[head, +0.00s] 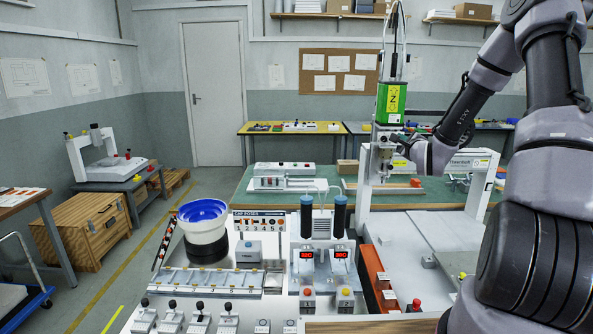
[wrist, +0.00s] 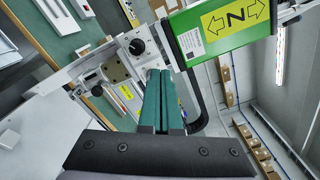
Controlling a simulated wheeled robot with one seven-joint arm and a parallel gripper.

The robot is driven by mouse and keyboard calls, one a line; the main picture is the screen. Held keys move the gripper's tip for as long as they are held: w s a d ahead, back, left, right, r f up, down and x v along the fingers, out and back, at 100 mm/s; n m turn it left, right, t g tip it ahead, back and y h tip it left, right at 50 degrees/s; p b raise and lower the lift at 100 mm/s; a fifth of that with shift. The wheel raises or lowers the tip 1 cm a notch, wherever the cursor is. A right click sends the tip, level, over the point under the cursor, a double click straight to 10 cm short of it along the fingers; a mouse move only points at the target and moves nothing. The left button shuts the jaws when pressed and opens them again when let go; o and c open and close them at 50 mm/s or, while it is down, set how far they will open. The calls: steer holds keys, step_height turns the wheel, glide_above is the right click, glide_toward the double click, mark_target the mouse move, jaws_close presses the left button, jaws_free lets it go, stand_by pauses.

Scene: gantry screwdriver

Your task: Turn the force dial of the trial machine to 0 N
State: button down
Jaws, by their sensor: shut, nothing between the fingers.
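The gantry machine (head: 363,178) stands at centre right in the head view, with a green box (head: 394,103) marked Z above its crossing head. The green box also fills the upper right of the wrist view (wrist: 222,38). A round black dial (wrist: 137,47) sits on a light grey block left of the green box; its scale and setting are too small to read. A second small dark knob (wrist: 97,91) shows lower left. My gripper (wrist: 159,72) is shut and empty, its teal fingers pointing at the grey block just below the dial. Whether they touch it I cannot tell.
A black cable (wrist: 199,112) curves right of my fingers. In the head view, a bench with two red displays (head: 342,255), a blue bowl feeder (head: 203,212) and several knobs stands in front. An orange block (head: 378,275) lies beside the grey machine bed (head: 420,250).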

steer(key=shift+w, duration=1.75)
steer(key=shift+d+f, duration=0.25)
steer(key=shift+d, duration=0.05)
steer(key=shift+a+f, duration=0.15)
steer(key=shift+f, duration=0.1)
steer(key=shift+a+f, duration=0.15)
steer(key=shift+f, duration=0.15)
steer(key=shift+a, duration=0.15)
steer(key=s, duration=0.6)
steer(key=shift+a, duration=0.35)
